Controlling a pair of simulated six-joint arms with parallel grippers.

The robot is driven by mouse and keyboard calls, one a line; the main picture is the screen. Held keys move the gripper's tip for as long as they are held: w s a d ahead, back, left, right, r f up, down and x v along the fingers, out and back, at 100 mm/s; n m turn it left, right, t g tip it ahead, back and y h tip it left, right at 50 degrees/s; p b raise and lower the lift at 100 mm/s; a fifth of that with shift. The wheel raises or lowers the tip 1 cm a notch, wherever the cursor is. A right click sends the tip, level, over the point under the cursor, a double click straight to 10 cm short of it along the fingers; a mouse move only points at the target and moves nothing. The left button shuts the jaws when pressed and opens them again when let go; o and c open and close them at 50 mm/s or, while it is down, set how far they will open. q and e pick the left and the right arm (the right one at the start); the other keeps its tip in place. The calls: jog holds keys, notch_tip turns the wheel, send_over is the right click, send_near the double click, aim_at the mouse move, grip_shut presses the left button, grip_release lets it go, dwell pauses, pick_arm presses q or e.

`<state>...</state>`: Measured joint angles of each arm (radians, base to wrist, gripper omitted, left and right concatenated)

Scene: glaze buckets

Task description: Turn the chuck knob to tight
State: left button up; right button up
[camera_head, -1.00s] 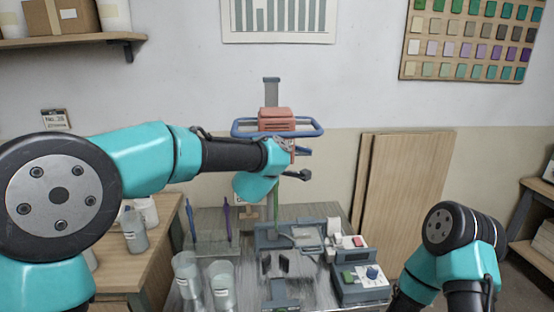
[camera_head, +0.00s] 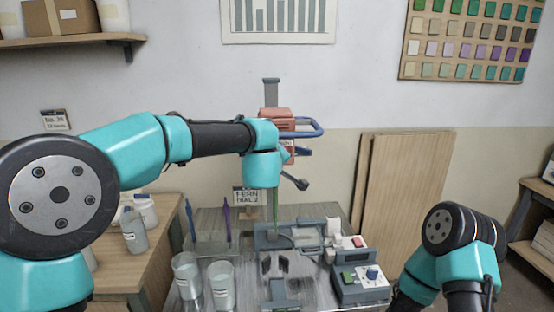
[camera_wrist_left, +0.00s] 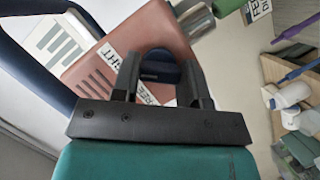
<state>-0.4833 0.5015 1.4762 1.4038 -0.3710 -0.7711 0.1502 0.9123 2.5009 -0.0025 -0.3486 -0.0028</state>
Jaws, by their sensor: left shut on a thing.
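The mixer's red head (camera_head: 277,114) stands at the back of the bench with a blue handle bar (camera_head: 311,128). In the left wrist view the dark blue chuck knob (camera_wrist_left: 160,66) sits between the two black fingers of my left gripper (camera_wrist_left: 160,75), which is shut on it. A label ending in "GHT" (camera_wrist_left: 110,56) is left of the knob and a partly covered "FREE" label (camera_wrist_left: 147,94) is below it. The knob's exact setting cannot be read. In the head view my left wrist hides the knob. My right gripper is out of view.
A green shaft (camera_head: 276,206) hangs below my left wrist. Two clear buckets (camera_head: 221,286) stand at the bench's front left. A "FERN DIAL 2" card (camera_head: 247,195) stands behind.

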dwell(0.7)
pick_arm(q)
jog(key=o, duration=0.9)
jog(key=shift+s, duration=0.1)
jog(key=v, duration=1.7)
jog(key=shift+s+d+r, duration=0.15)
